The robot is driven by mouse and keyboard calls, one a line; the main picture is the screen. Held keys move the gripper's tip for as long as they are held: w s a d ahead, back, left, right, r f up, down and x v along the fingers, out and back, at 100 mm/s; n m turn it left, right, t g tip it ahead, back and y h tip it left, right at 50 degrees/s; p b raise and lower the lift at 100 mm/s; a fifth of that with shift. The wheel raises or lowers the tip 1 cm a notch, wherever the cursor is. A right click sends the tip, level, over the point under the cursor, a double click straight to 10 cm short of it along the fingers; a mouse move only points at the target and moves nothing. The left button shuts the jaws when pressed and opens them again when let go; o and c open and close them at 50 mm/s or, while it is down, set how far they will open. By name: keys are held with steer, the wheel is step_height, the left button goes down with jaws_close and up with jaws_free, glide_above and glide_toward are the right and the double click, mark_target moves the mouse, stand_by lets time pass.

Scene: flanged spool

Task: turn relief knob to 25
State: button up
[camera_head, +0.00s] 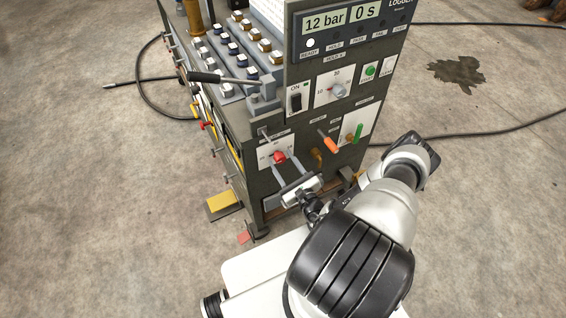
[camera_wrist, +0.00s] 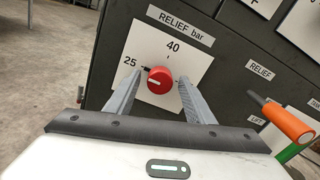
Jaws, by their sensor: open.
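The red relief knob (camera_wrist: 160,80) sits on a white dial plate (camera_wrist: 190,62) labelled "RELIEF bar", with 25 at the left and 40 at the top. A short white line on the knob's face points roughly left, a little below the 25 label. My gripper (camera_wrist: 163,77) is open, with one grey finger on each side of the knob. The right fingertip is very close to the knob; I cannot tell if it touches. In the head view, the knob (camera_head: 279,156) shows low on the panel, with my gripper (camera_head: 282,161) reaching it from the front.
An orange lever (camera_wrist: 288,121) stands out right of the dial, with a green lever (camera_head: 358,132) beyond it. Above are a black ON switch (camera_head: 295,97), a grey timer knob (camera_head: 338,90) and a display (camera_head: 340,20) reading 12 bar and 0 s.

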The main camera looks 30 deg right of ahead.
steer(key=s+b, duration=0.1)
steer(key=s, duration=1.6)
steer(key=shift+s+d, duration=0.25)
steer(key=shift+d, duration=0.05)
